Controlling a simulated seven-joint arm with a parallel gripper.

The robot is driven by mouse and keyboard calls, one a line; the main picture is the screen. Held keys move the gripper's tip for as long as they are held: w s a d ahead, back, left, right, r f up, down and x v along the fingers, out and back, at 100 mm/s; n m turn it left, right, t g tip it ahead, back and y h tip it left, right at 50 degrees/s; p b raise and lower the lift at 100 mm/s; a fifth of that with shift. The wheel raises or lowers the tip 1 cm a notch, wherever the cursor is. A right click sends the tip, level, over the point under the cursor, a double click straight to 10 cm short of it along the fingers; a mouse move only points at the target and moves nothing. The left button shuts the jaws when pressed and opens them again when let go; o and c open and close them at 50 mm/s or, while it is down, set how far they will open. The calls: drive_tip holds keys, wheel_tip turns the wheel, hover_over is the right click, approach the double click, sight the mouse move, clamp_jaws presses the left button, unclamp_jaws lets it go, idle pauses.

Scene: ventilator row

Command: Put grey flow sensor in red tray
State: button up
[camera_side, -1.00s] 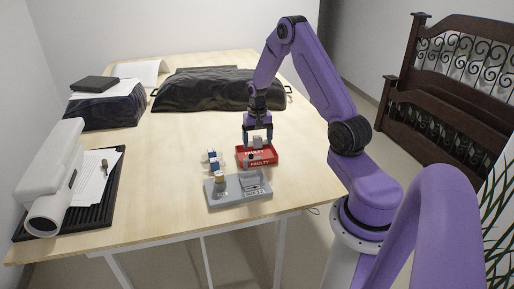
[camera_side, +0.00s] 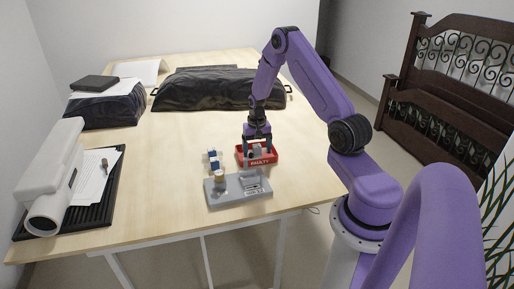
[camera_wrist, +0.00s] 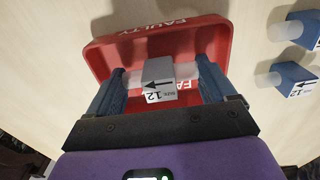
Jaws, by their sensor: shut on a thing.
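The grey flow sensor (camera_wrist: 158,72) is a small block with pale stubs at both ends and a white label with an arrow and "12". My gripper (camera_wrist: 160,78) is shut on it, with one blue finger at each end. The red tray (camera_wrist: 100,54), marked "FAULTY", lies beneath and around the sensor in the wrist view. In the side view my gripper (camera_side: 257,149) is low at the red tray (camera_side: 264,162), with the sensor between its fingers. Whether the sensor touches the tray floor cannot be told.
Blue flow sensors (camera_wrist: 292,77) lie on the table left of the tray in the side view (camera_side: 212,159). A grey fixture (camera_side: 238,192) with a tan-topped piece (camera_side: 219,176) stands just in front of the tray. A black bag (camera_side: 205,90) lies farther back.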

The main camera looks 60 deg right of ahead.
sight(257, 146)
drive_tip(key=shift+f, duration=0.1)
drive_tip(key=o, duration=0.8)
drive_tip(key=shift+o, duration=0.2)
wheel_tip(257, 146, up, 13)
drive_tip(key=s+a+r+n, duration=0.2)
drive_tip(key=a+n, duration=0.2)
drive_tip(key=a, duration=0.5)
drive_tip(key=s+a+r+n, duration=0.2)
drive_tip(key=a+r+n, duration=0.1)
drive_tip(key=a, duration=0.5)
drive_tip(key=s+a+r+n, duration=0.2)
drive_tip(key=a+n, duration=0.2)
drive_tip(key=a, duration=0.5)
drive_tip(key=s+a+r+n, duration=0.1)
drive_tip(key=s+a+n, duration=0.2)
drive_tip(key=s, duration=0.7)
drive_tip(key=s+a+r+n, duration=0.1)
drive_tip(key=s+a+n, duration=0.3)
drive_tip(key=s+n, duration=0.4)
drive_tip(key=s, duration=0.3)
drive_tip(key=shift+a+r, duration=0.15)
drive_tip(key=shift+r, duration=0.05)
